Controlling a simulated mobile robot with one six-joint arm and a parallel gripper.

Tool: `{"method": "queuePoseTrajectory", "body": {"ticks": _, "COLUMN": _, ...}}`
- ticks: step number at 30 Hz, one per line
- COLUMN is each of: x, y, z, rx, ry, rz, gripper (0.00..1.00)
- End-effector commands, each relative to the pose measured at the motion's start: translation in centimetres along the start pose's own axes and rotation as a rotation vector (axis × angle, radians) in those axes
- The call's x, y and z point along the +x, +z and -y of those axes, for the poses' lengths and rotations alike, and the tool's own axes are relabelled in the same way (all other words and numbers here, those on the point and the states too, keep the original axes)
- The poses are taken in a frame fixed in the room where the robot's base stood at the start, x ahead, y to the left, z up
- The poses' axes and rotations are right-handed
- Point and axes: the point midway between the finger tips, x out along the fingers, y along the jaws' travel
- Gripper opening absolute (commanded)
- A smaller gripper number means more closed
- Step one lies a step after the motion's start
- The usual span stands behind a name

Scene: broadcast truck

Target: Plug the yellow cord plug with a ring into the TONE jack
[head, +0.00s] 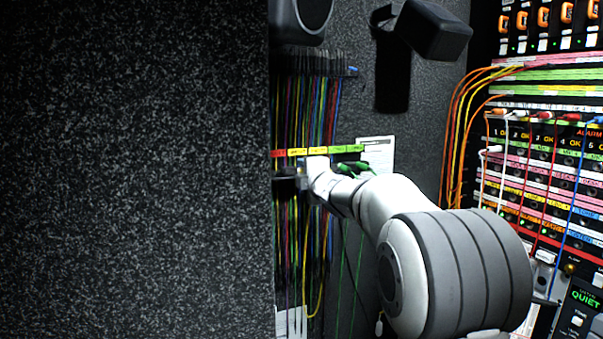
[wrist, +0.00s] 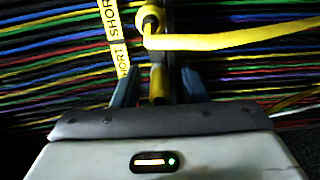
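My gripper (head: 289,181) is at the rack of hanging cords, at the left edge of the recess in the head view. In the wrist view its two blue-grey fingers (wrist: 158,88) stand apart. The yellow cord plug (wrist: 158,84) lies between them, with visible gaps on both sides. A yellow ring-like end (wrist: 150,18) and a yellow cord (wrist: 230,39) show just beyond the fingertips. The jack panel (head: 565,165) is at the right in the head view. I cannot pick out the TONE label on it.
Green plugs (head: 352,168) hang just right of my gripper. Patched orange cords (head: 458,120) loop left of the panel. A dark wall (head: 135,170) fills the left.

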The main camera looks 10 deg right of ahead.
Motion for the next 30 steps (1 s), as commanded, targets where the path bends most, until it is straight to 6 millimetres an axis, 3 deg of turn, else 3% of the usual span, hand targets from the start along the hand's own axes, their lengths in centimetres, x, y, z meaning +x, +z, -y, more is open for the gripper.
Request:
{"method": "queuePoseTrajectory", "body": {"ticks": 25, "x": -0.03, "y": 0.09, "z": -0.02, "rx": 0.001, "ry": 0.0, "rz": 0.001, "gripper": 0.39}}
{"method": "queuePoseTrajectory", "body": {"ticks": 30, "x": -0.03, "y": 0.1, "z": -0.02, "rx": 0.0, "ry": 0.0, "rz": 0.001, "gripper": 0.27}}
